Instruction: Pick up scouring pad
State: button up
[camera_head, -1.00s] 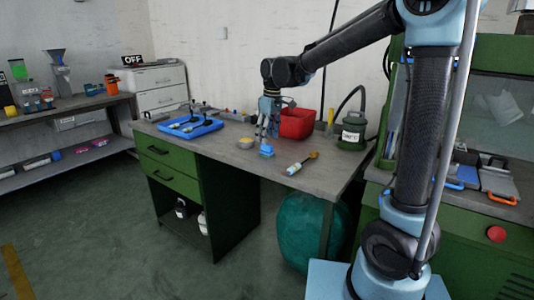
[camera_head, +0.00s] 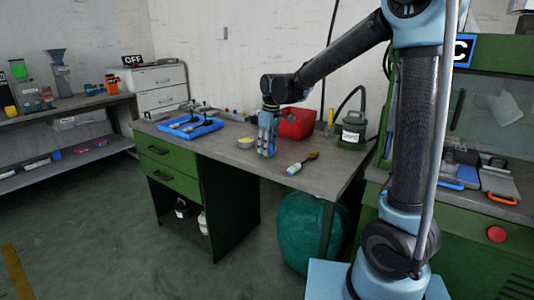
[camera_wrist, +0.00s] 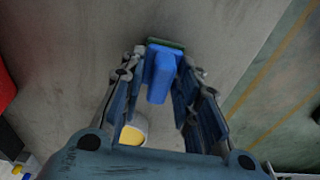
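The scouring pad (camera_wrist: 163,72) is a blue block with a green layer at its far edge. In the wrist view it sits at the top centre, on the grey table (camera_wrist: 235,55). My gripper (camera_wrist: 166,65) is open, with one finger on each side of the pad and narrow gaps that suggest no grip. In the head view my gripper (camera_head: 267,152) points down at the tabletop near the front edge, and hides the pad.
A small bowl with yellow contents (camera_head: 246,143) stands left of my gripper. A red bin (camera_head: 296,123) and a green canister (camera_head: 350,133) stand behind. A blue tray (camera_head: 190,128) is farther left.

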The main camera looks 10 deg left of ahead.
jog(key=shift+c, duration=0.6)
notch_tip(320, 180, up, 10)
jog(key=shift+r, duration=0.1)
